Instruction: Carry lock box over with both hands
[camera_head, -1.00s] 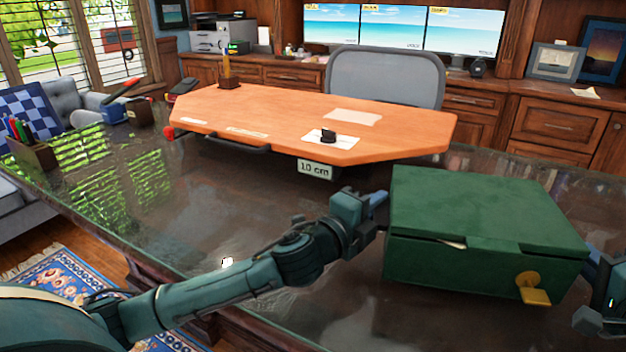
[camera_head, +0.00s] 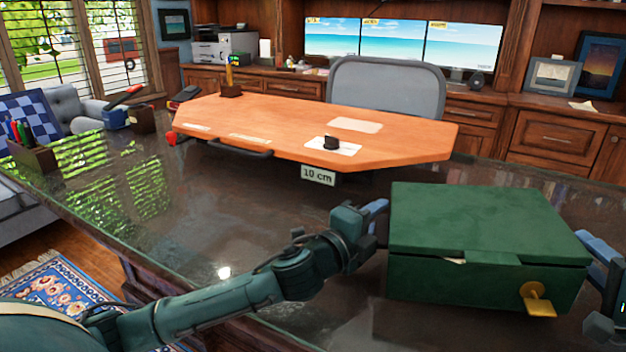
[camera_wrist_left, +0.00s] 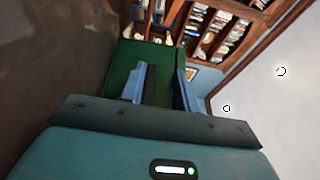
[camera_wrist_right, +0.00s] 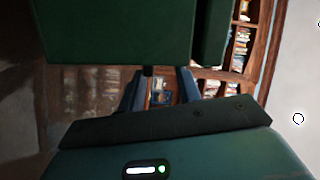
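The green lock box (camera_head: 470,285) has a flat lid and a gold latch (camera_head: 537,299) on its front. It is at the right of the head view, level, over the dark glossy desk; whether its bottom touches the desk is unclear. My left gripper (camera_head: 377,222) is at the box's left side. In the left wrist view its fingers (camera_wrist_left: 160,88) are apart, with the green box beyond them. My right gripper (camera_head: 600,255) is at the box's right side, partly cut off by the frame. In the right wrist view its fingers (camera_wrist_right: 161,92) are apart below the green box; contact is unclear.
A raised orange wooden board (camera_head: 290,115) labelled "10 cm" (camera_head: 318,176) stands on the desk (camera_head: 200,230) behind the box. A small black object (camera_head: 331,143) sits on white paper there. A pen holder (camera_head: 33,155) is at the left. A grey chair (camera_head: 388,85) is behind.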

